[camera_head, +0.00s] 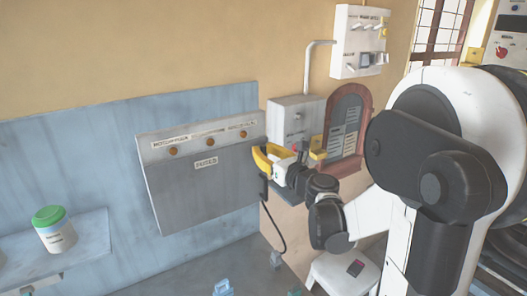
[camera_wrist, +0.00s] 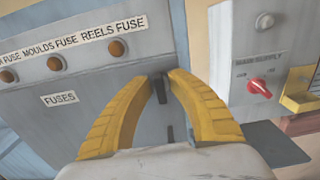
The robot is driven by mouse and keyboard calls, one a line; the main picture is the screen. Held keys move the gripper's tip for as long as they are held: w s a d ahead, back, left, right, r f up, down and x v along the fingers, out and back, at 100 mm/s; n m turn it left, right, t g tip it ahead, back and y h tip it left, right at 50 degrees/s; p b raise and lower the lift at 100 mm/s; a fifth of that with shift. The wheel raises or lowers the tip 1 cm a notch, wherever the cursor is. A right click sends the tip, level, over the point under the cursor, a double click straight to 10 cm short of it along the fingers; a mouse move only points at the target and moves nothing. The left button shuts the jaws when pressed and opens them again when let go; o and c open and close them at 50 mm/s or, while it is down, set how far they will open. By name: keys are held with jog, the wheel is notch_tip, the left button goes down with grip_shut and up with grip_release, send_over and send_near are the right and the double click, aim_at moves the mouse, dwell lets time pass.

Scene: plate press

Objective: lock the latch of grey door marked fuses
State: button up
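The grey door marked FUSES (camera_head: 200,190) is the front of a wide grey cabinet on the blue wall panel; its label also shows in the wrist view (camera_wrist: 60,99). The door looks closed. The latch (camera_wrist: 159,90) is a small dark handle at the door's right edge, with a second dark piece (camera_wrist: 170,133) below it. In the head view my gripper (camera_head: 268,162) is at the cabinet's right edge and covers the latch.
A grey main supply box with a red switch (camera_wrist: 263,88) is close right of my gripper, with a yellow part (camera_wrist: 300,102) beside it. A red-framed board (camera_head: 347,130) hangs further right. A shelf with a green-lidded jar (camera_head: 54,230) is at the left.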

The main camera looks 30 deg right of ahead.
grip_shut()
jog(key=shift+n, duration=0.4)
jog(key=n+b, duration=0.1)
jog(key=n, duration=0.2)
jog(key=shift+n, duration=0.3)
jog(key=n, duration=0.4)
jog(key=shift+a+n+b, duration=0.15)
jog(key=shift+n+b, duration=0.15)
jog(key=shift+b, duration=0.1)
jog(key=n, duration=0.4)
jog(key=shift+f+b, duration=0.1)
jog(key=shift+b, duration=0.25)
jog(key=n, duration=0.4)
jog(key=shift+n, duration=0.6)
